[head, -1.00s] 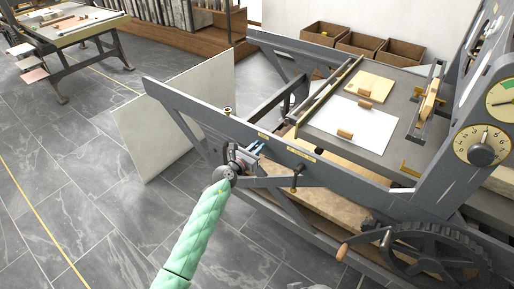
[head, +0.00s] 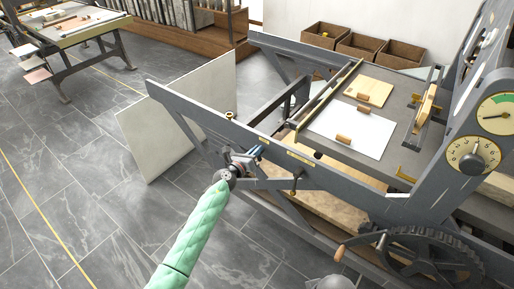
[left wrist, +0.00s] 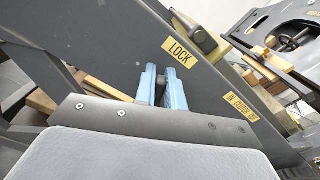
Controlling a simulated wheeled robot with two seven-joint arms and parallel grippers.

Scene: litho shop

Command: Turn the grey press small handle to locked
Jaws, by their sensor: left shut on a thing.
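The grey press (head: 190,110) fills the right half of the head view. My left gripper (head: 256,153) reaches its side frame near the left end, just below a small brass label. In the left wrist view, the two blue fingers of my left gripper (left wrist: 162,86) are shut around the small handle (left wrist: 160,89). Only a dark, narrow piece of the handle shows between them; the fingers hide the rest. The LOCK label (left wrist: 178,52) is on the frame just above and right of the fingers.
An "IN CLUTCH OUT" label (left wrist: 241,106) is further right on the frame. A wooden-gripped crank (head: 350,246) and a dark gear wheel (head: 440,254) are low on the press. A pale board (head: 150,135) leans behind its left end.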

